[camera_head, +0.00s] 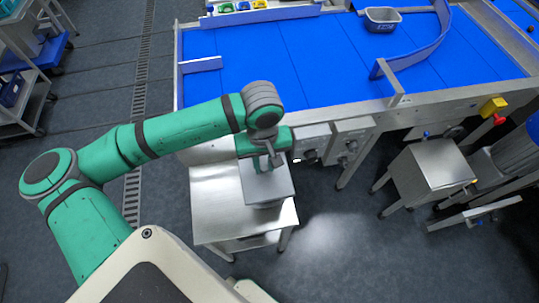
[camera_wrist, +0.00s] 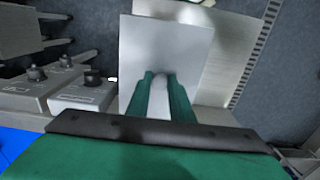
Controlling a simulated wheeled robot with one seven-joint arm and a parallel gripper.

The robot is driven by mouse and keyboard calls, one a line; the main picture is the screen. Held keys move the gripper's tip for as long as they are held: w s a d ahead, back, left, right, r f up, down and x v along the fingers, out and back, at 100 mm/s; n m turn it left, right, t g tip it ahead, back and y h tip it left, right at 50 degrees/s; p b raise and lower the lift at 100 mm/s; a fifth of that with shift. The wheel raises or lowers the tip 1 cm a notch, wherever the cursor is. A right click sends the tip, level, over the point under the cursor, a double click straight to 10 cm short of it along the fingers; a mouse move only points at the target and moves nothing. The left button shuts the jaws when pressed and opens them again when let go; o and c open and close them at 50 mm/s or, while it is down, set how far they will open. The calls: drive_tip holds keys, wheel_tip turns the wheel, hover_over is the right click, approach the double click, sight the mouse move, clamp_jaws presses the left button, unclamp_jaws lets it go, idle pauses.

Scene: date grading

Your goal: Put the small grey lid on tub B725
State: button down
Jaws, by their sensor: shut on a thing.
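My gripper (camera_head: 267,164) points down over a small steel table. In the wrist view its two green fingers (camera_wrist: 160,76) are closed on a narrow pale part at the middle of a flat, light grey, square lid (camera_wrist: 165,48). The lid also shows in the head view (camera_head: 270,186), below the fingers and above the right part of the table. A grey side shows below its near edge; I cannot tell whether this is a tub under the lid. No label B725 can be read in either view.
The steel table (camera_head: 225,218) has bare top to the left and front of the lid. A blue conveyor (camera_head: 245,65) lies behind, with control boxes (camera_head: 352,137) on its front. A grey tub (camera_head: 382,19) stands on the conveyor's far side. A steel stand (camera_head: 432,172) is at right.

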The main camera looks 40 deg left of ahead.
sight(264, 174)
drive_tip(key=shift+f, duration=3)
drive_tip(key=shift+s+d+f, duration=0.15)
drive_tip(key=shift+f, duration=0.05)
drive_tip(key=shift+f, duration=0.65)
drive_tip(key=c, duration=1.1)
unclamp_jaws()
drive_tip(key=shift+r, duration=0.1)
drive_tip(key=shift+r, duration=3.45)
